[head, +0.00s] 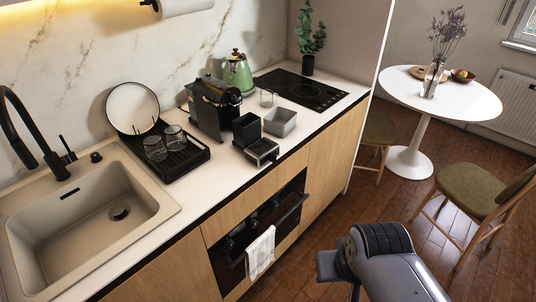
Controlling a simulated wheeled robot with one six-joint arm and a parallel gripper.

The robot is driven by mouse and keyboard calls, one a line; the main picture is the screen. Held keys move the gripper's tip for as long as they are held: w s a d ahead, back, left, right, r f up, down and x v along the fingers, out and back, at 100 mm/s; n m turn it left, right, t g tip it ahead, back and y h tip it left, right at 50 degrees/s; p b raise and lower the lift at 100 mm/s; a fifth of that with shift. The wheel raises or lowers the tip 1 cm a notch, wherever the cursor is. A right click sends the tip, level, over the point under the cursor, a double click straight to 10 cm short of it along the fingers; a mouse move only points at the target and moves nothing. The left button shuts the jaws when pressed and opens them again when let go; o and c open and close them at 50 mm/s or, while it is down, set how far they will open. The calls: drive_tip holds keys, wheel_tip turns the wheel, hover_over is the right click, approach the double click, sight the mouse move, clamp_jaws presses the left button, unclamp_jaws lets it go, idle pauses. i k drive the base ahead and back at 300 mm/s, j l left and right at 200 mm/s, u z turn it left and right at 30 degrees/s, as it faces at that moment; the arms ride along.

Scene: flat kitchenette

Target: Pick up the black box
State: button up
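A black open-topped box (247,129) stands upright on the white counter, right of the coffee machine. A lower black box-like piece (262,152) sits just in front of it, near the counter's front edge. I cannot tell whether the two touch. A grey open box (280,122) stands to their right. The end of my arm, with my gripper (329,266), is at the bottom of the head view, over the floor and in front of the counter, well apart from the boxes. Its fingers cannot be made out.
A black coffee machine (213,106), a green kettle (237,73) and a small glass (267,98) stand behind the boxes. A dish rack (185,160) with glasses is to the left, beside the sink (95,215). A chair (470,190) and a round white table (455,97) are at right.

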sight(247, 128)
drive_tip(key=i+j+u, duration=0.2)
drive_tip(key=i, duration=0.35)
drive_tip(key=i+u, duration=0.15)
drive_tip(key=i, duration=0.4)
